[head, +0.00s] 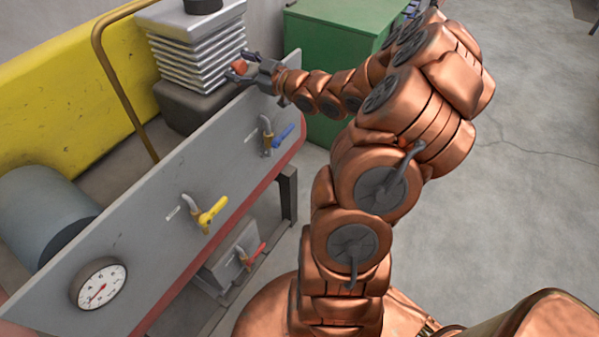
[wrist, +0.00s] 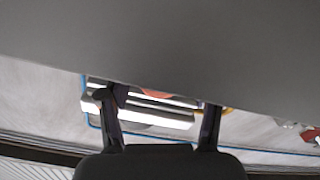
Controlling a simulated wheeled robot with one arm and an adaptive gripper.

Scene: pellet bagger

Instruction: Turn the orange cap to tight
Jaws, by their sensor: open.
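The orange cap (head: 239,67) shows as a small orange patch at my gripper (head: 241,64), beside the finned grey stack at the top of the head view. In the wrist view an orange part (wrist: 158,93) lies between my two open fingers (wrist: 158,101), with its upper side cut off by a large grey surface. The fingers stand apart on its left and right. I cannot tell whether either finger touches the cap. Any tightness marking on it is not visible.
A grey panel (head: 150,215) carries a blue-handled valve (head: 281,136), a yellow-handled valve (head: 211,214) and a dial gauge (head: 99,284). A red-handled valve (head: 252,257) sits lower. The finned stack (head: 196,50) and green cabinet (head: 332,50) are close to my gripper. Open floor lies right.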

